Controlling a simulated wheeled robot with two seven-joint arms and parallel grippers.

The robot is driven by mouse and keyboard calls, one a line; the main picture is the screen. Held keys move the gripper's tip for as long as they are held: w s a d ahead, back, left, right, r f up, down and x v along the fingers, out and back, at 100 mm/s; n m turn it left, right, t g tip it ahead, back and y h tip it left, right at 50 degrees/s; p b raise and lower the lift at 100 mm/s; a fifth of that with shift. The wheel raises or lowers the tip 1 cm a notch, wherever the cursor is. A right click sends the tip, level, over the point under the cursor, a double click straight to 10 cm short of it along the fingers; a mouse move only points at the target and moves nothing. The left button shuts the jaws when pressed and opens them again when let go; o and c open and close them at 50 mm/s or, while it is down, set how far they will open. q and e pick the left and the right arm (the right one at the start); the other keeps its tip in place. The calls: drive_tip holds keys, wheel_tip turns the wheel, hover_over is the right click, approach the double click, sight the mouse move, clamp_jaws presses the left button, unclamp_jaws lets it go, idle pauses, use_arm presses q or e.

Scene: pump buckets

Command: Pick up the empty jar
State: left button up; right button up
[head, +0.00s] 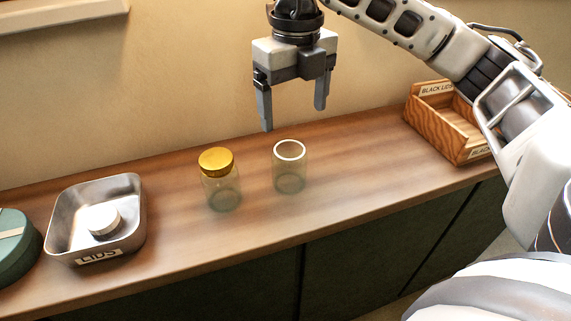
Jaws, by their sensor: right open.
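An open glass jar (290,178) with a pale rim and no lid stands upright on the wooden counter, and it looks empty. A second glass jar (222,190) with a gold lid (216,161) stands just to its left, apart from it. My right gripper (294,118) is open and empty, pointing down. In the picture it hangs above the open jar, with its fingertips clear of the rim. My left gripper is not in view.
A metal tray (130,190) labelled LIDS stands at the left with a silvery lid (103,222) in it. A green round container (14,246) is at the far left edge. A wooden box (412,112) labelled BLACK LIDS stands at the right. The counter (350,155) between jars and box is clear.

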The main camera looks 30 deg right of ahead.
sight(291, 157)
drive_tip(key=shift+a+f+p, duration=0.2)
drive_tip(key=shift+f+p, duration=0.65)
drive_tip(key=shift+f, duration=4.8)
drive_tip(key=shift+w, duration=0.1)
drive_tip(key=c, duration=1.2)
drive_tip(key=shift+r, duration=0.1)
drive_tip(key=shift+c, duration=0.2)
